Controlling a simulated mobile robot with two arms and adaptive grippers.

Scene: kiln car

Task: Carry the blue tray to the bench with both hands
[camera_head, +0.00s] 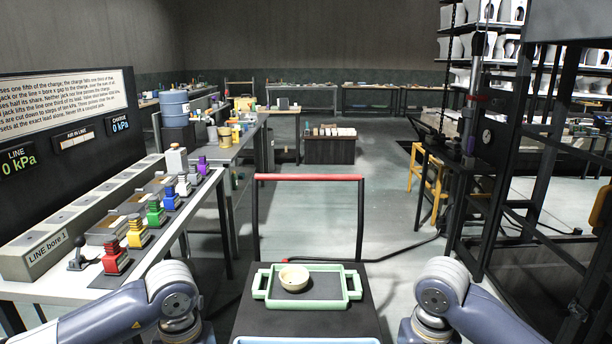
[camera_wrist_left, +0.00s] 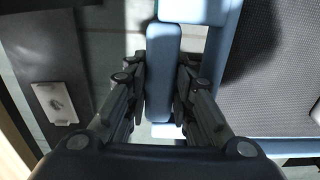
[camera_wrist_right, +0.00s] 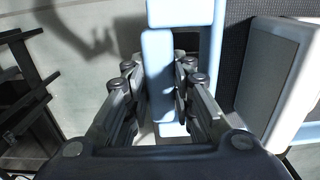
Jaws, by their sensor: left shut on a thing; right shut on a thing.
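The blue tray (camera_head: 306,341) shows in the head view only as a pale blue rim at the bottom edge. In the left wrist view its blue handle (camera_wrist_left: 162,75) stands between the fingers of my left gripper (camera_wrist_left: 163,92), which is shut on it. The tray's dark textured floor (camera_wrist_left: 275,75) shows on the right there. In the right wrist view my right gripper (camera_wrist_right: 160,92) is shut on the other handle (camera_wrist_right: 158,70). A pale, box-like thing (camera_wrist_right: 285,80) is at the tray on that side. Both grippers are outside the head view.
A cart (camera_head: 312,322) with a red push bar (camera_head: 310,177) stands ahead, bearing a green tray (camera_head: 356,285) with a cream bowl (camera_head: 294,278). A bench with coloured valves (camera_head: 137,232) is at left, a dark frame (camera_head: 540,130) at right. Open floor (camera_head: 335,135) lies beyond the cart.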

